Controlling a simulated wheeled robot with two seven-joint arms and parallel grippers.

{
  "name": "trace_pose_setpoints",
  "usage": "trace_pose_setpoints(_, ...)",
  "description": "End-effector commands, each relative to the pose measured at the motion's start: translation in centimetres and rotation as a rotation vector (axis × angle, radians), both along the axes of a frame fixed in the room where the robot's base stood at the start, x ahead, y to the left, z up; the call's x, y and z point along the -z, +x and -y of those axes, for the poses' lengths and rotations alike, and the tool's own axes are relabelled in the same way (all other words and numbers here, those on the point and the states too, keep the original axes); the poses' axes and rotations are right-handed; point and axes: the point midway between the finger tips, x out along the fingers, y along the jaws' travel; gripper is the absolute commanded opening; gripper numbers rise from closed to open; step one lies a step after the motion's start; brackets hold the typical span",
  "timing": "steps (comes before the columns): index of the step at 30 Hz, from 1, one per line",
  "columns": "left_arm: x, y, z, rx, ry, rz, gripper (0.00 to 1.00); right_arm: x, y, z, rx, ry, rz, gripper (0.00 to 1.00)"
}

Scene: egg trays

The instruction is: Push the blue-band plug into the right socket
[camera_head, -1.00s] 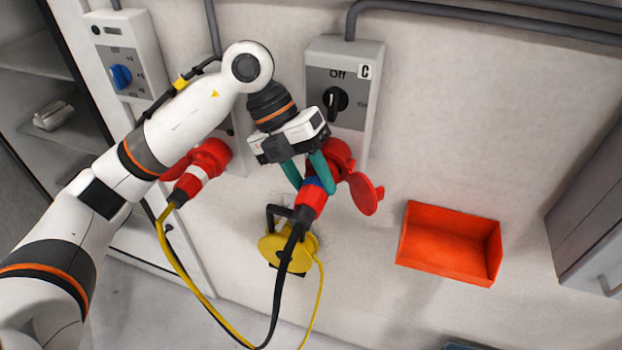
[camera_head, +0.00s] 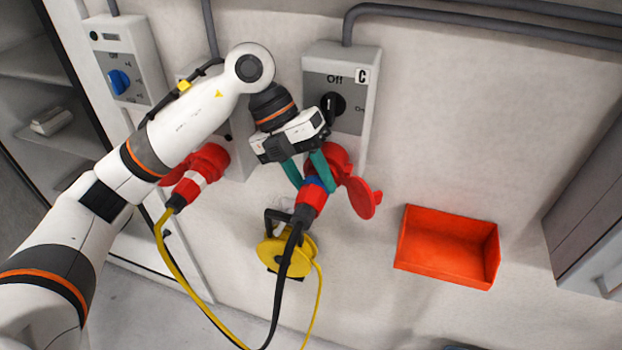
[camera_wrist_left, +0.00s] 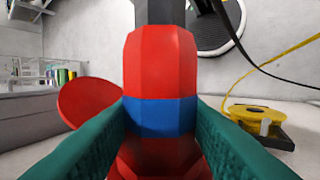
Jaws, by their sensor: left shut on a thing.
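The red plug with a blue band (camera_head: 311,196) hangs from a black cable and points up toward the right red socket (camera_head: 336,158) below the switch box marked C. The socket's round red lid (camera_head: 364,198) stands open to the right. My left gripper (camera_head: 310,175) has its two teal fingers shut on the plug near the blue band. In the left wrist view the blue band (camera_wrist_left: 162,117) lies between the fingers, with the red socket side below it. The plug's front end is at the socket mouth; how deep it sits is hidden. My right gripper is not in view.
A red plug with a white band (camera_head: 188,186) and yellow cable sits at the left socket (camera_head: 210,160). A yellow cable reel (camera_head: 270,256) is below. An orange-red bin (camera_head: 447,275) is on the right. The switch C (camera_head: 333,106) points to Off.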

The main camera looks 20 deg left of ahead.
Motion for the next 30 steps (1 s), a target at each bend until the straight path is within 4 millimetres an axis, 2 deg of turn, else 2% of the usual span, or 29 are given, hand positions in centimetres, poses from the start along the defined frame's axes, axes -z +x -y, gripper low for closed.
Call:
trace_pose_setpoints(14,-0.15,0.09,0.03,-0.002,-0.003,0.004,0.30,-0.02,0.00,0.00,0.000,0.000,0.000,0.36)
trace_pose_setpoints(15,-0.14,0.08,0.02,-0.002,-0.003,0.004,0.44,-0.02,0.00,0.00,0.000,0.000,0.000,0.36)
trace_pose_setpoints(19,-0.09,0.05,0.03,-0.001,-0.002,0.003,0.65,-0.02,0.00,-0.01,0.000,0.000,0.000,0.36)
trace_pose_setpoints(30,-0.35,0.16,-0.29,-0.002,0.000,0.002,0.65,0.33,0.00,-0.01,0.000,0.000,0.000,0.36)
